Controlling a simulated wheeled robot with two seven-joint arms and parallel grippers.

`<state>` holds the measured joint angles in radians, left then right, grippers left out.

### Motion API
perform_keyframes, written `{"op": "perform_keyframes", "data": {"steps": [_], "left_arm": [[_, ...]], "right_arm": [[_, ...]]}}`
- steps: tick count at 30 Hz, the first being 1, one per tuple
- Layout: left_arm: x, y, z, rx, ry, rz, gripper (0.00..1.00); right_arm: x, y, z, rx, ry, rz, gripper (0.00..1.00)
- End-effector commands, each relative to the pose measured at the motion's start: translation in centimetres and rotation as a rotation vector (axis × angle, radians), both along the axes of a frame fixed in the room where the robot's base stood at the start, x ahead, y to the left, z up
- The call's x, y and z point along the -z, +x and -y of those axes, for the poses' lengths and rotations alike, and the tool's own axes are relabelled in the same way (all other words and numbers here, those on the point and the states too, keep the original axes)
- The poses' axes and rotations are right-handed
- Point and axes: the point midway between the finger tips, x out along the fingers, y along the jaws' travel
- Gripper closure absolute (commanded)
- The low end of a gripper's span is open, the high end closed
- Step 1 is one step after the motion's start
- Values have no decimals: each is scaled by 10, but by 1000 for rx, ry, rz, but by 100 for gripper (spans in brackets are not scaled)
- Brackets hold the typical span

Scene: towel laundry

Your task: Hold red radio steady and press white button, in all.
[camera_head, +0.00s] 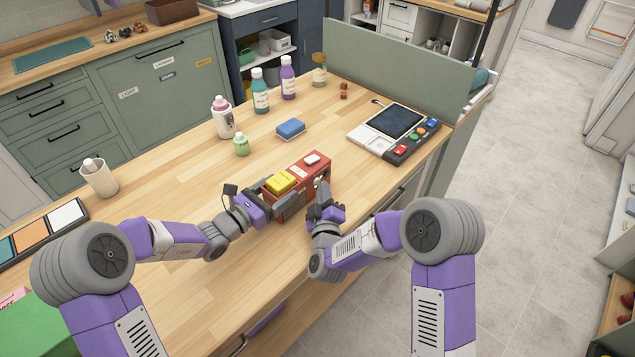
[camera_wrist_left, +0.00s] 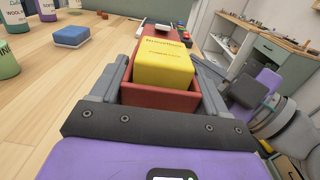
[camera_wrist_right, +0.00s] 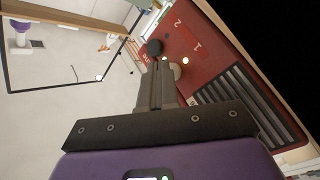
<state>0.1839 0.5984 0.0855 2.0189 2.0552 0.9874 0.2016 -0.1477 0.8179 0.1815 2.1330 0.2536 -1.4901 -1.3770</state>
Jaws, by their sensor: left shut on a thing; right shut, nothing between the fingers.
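The red radio (camera_head: 297,190) stands on the wooden table, with a yellow block (camera_head: 280,182) set in its open-topped near-left end. A white button-like piece (camera_head: 312,159) is on its top at the far end. My left gripper (camera_head: 272,202) is shut on the radio's left end; in the left wrist view its fingers flank the red body (camera_wrist_left: 172,98). My right gripper (camera_head: 321,190) is shut and empty at the radio's front. In the right wrist view its tips are beside a pale round piece (camera_wrist_right: 177,71) and a dark knob (camera_wrist_right: 155,47); contact is unclear.
A blue sponge (camera_head: 290,128), a green jar (camera_head: 241,145) and several bottles (camera_head: 260,92) stand behind the radio. A console with a screen and coloured buttons (camera_head: 395,130) lies right, before a green divider (camera_head: 390,70). The table between the radio and console is clear.

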Motion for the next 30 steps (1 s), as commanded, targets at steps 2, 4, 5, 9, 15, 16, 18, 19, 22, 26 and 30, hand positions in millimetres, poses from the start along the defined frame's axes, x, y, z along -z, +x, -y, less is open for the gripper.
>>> {"op": "perform_keyframes", "data": {"steps": [2,4,5,9,15,16,18,19,22,26,30], "left_arm": [[-2,0,0,0,-1,4,77],[-2,1,1,0,-1,4,77],[-2,1,1,0,-1,4,77],[-2,1,1,0,-2,3,77],[-1,0,0,-1,-1,3,77],[-1,0,-1,-1,-1,3,77],[-1,0,-1,-2,-1,3,77],[-1,0,-1,-2,-1,3,77],[-1,0,-1,-2,-1,3,77],[-1,1,-1,-2,-1,2,77],[-1,1,-1,-2,-1,2,77]], "right_arm": [[-1,0,-1,-2,2,2,100],[-1,0,1,1,0,1,100],[-1,0,1,1,-1,0,100],[0,-2,5,5,-4,-2,100],[1,-15,17,6,-6,-3,100],[1,-18,20,6,-5,-4,100],[1,-23,25,7,-7,-3,100],[1,-25,27,7,-7,-3,100],[1,-31,33,7,-6,-3,100],[1,-36,38,8,-7,-4,100],[2,-37,39,8,-6,-4,100]]}}
